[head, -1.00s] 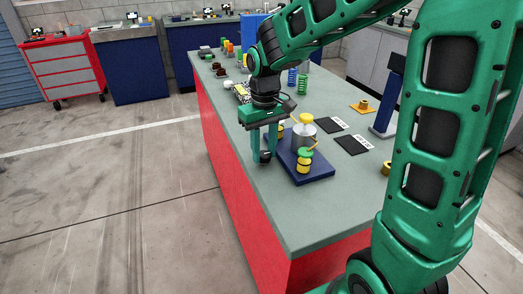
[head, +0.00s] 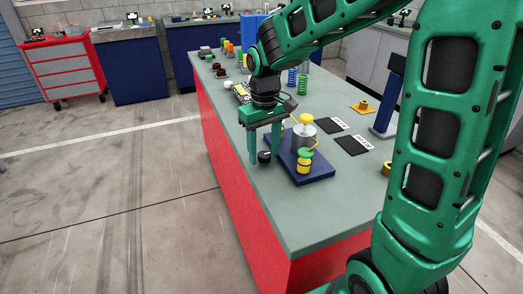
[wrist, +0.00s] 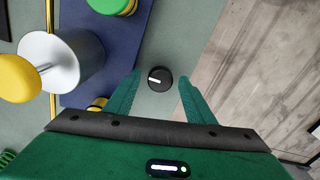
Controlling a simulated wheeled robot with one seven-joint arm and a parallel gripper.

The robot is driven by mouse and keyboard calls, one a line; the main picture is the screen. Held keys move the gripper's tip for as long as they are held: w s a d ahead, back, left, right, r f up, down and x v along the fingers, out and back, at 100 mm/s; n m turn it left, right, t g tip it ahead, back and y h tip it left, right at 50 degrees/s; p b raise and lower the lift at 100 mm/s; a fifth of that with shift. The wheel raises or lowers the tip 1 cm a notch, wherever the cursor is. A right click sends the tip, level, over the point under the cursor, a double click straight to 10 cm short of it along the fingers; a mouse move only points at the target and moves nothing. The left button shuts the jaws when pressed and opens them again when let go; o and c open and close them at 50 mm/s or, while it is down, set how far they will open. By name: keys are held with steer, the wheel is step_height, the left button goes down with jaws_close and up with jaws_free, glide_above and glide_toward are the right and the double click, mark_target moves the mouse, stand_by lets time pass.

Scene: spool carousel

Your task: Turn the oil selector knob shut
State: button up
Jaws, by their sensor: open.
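The selector knob (head: 264,156) is a small black round dial near the bench's left edge, beside the blue base plate. In the wrist view the knob (wrist: 160,79) shows a white pointer bar lying nearly level across the picture. My gripper (head: 266,160) is open above the bench, pointing down. In the wrist view its two green fingers (wrist: 158,85) stand apart, one on each side of the knob, with a gap on both sides. I cannot tell how high the fingertips are relative to the knob.
The blue base plate (head: 315,175) carries a silver cylinder (head: 301,137) with a yellow top and a yellow post with a green cap (head: 305,158). Black labelled cards (head: 352,146) lie behind it. The bench's front end (head: 296,236) is clear.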

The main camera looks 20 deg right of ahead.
mark_target(264, 153)
step_height(264, 153, up, 11)
steer(key=shift+f, duration=0.15)
stand_by(0.4)
steer(key=shift+w, duration=0.1)
steer(key=s+d+f+m, duration=0.2)
steer(key=s+d, duration=0.3)
steer(key=s, duration=0.3)
steer(key=s+d+f+m, duration=0.3)
steer(key=s+d, duration=0.3)
steer(key=s, duration=0.3)
steer(key=s+d+f+m, duration=0.3)
steer(key=s+d, duration=0.3)
steer(key=s, duration=0.3)
steer(key=shift+s+f+m, duration=0.15)
steer(key=shift+s+m, duration=0.1)
steer(key=shift+m, duration=0.05)
